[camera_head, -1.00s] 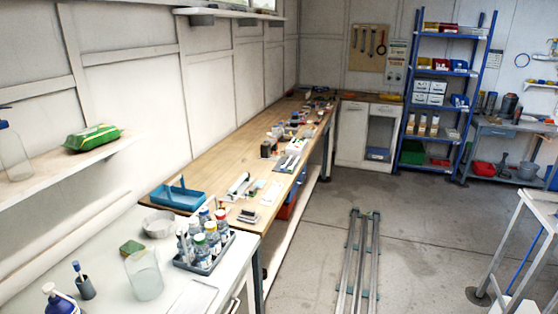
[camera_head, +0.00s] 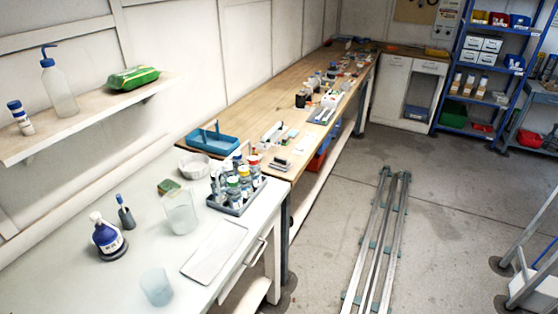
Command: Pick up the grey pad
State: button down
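I cannot single out the grey pad with certainty. A small flat grey item (camera_head: 279,165) lies near the front edge of the wooden bench. A pale flat rectangular plate (camera_head: 214,252) lies at the front edge of the white table (camera_head: 120,285). Both are too small or too plain to identify surely. My gripper is not in view.
The white table holds a grey rack of bottles (camera_head: 237,200), a clear beaker (camera_head: 180,212), a blue bottle (camera_head: 107,236) and a green sponge (camera_head: 168,186). A blue tray (camera_head: 209,142) stands on the wooden bench (camera_head: 262,106). Rails (camera_head: 378,240) run along the open floor.

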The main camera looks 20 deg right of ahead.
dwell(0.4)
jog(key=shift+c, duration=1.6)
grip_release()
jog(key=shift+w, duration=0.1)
